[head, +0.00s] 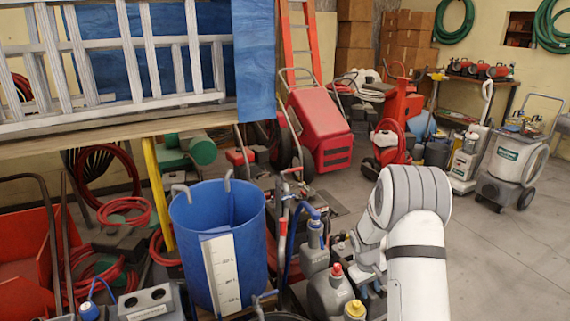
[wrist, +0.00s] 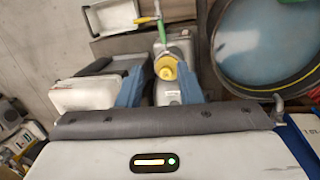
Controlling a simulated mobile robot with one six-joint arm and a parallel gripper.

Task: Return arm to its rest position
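My arm (head: 416,262) rises at the lower middle right of the head view. It bends at a large grey elbow and comes down over a cluster of grey canisters. My gripper (wrist: 160,68) shows in the wrist view as two blue fingers spread apart. A yellow cap (wrist: 166,67) on a grey body shows between and beyond the fingers. I cannot tell its distance or whether a finger touches it.
A blue barrel (head: 218,240) stands left of the arm, and a grey canister with a red cap (head: 328,292) stands close by. A red machine (head: 318,125) stands behind. Wheeled cleaning machines (head: 510,165) stand at the right. The floor (head: 500,255) right of the arm is clear.

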